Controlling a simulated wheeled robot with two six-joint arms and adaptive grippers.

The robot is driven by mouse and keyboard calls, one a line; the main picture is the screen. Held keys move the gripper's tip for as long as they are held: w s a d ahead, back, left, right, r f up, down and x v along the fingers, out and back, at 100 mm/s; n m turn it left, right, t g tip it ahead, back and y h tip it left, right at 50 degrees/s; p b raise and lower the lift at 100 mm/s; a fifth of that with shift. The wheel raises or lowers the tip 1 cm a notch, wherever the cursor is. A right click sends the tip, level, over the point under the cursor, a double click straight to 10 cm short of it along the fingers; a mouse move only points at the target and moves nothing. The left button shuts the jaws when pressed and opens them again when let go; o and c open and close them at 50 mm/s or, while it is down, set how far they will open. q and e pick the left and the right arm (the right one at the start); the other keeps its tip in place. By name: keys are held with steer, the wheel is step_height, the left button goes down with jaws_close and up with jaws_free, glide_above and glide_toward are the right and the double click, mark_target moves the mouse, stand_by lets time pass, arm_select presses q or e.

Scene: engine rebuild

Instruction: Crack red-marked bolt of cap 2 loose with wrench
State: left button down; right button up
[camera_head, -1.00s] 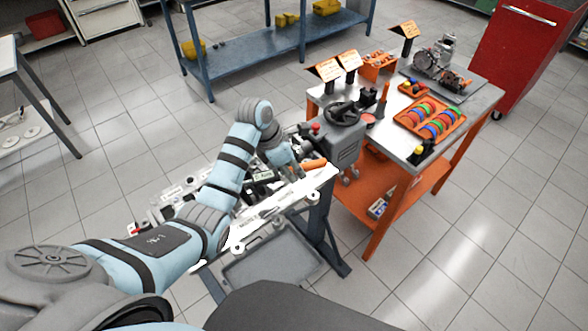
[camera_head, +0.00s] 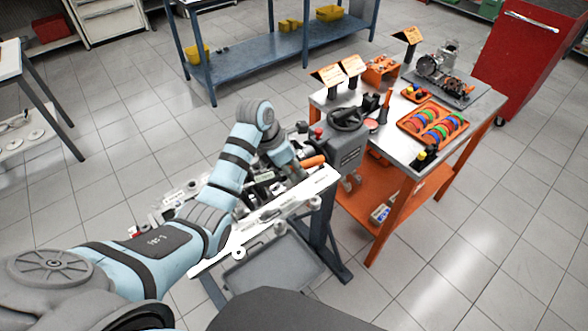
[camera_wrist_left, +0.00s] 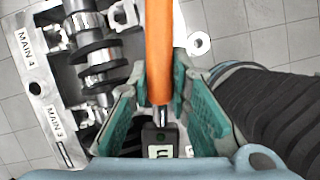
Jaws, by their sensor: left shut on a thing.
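My left gripper (camera_head: 290,166) is over the engine block (camera_head: 265,212). It is shut on the wrench, whose orange handle (camera_head: 312,161) sticks out to the right in the head view. In the left wrist view the orange handle (camera_wrist_left: 159,50) runs between the teal fingers (camera_wrist_left: 160,112), and a short metal shaft shows below it. A black block with a green dot and a pale label (camera_wrist_left: 162,138) lies at the shaft's end, partly hidden by my gripper. The crankshaft (camera_wrist_left: 95,50) is to the left. I cannot make out the red-marked bolt. My right gripper is out of view.
The engine stand's grey head with a handwheel (camera_head: 347,120) is close to the right of my gripper. An orange workbench (camera_head: 400,160) with trays and parts stands beyond it. A grey drip tray (camera_head: 270,272) is below the block. A blue shelf (camera_head: 270,50) stands behind.

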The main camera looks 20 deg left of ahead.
arm_select(q)
steer(key=shift+w+a+n, duration=0.35)
steer(key=shift+a+n, duration=0.05)
steer(key=shift+a, duration=0.05)
steer(key=shift+a, duration=0.1)
steer(key=shift+w+a+n+t+y, duration=0.3)
steer(key=shift+w+a+n, duration=0.2)
steer(key=shift+a+n, duration=0.1)
steer(key=shift+a, duration=0.1)
stand_by(0.4)
steer(key=shift+w+a+n+b, duration=0.3)
steer(key=shift+w+a+n, duration=0.05)
steer(key=shift+a+n, duration=0.2)
steer(key=shift+w+a, duration=0.1)
steer(key=shift+a, duration=0.1)
steer(key=shift+w+a+n+y, duration=0.25)
steer(key=shift+a+n+y, duration=0.15)
steer(key=shift+a+n, duration=0.2)
steer(key=shift+a, duration=0.1)
stand_by(0.3)
